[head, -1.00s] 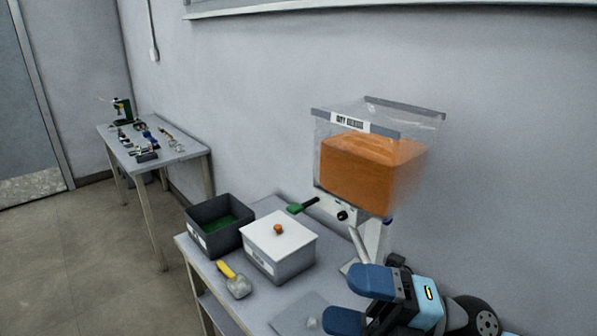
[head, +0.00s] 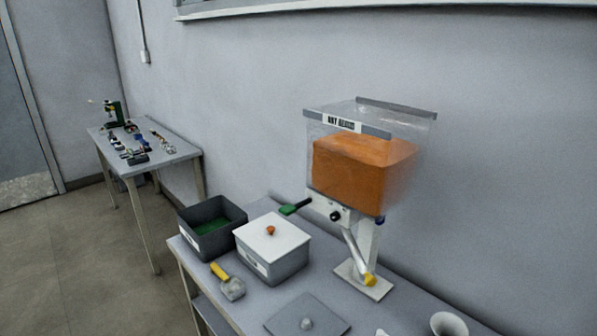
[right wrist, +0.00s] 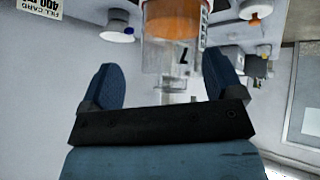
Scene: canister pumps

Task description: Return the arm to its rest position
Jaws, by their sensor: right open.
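My right gripper (right wrist: 163,80) shows only in the right wrist view. Its two blue fingers are spread apart and nothing is clamped between them. A clear container with orange contents and a "7" mark (right wrist: 172,52) shows beyond and between the fingers, with no visible finger contact. In the head view neither of my arms shows. A clear bin dispenser with orange contents (head: 350,172) stands on the near table (head: 235,305) against the wall.
A dark open bin with green inside (head: 212,228), a white-lidded box (head: 272,248), a yellow-handled scoop (head: 228,282), a grey knobbed plate (head: 290,316) and a white funnel-like piece (head: 449,324) are on the near table. A cluttered side table (head: 175,153) stands behind left.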

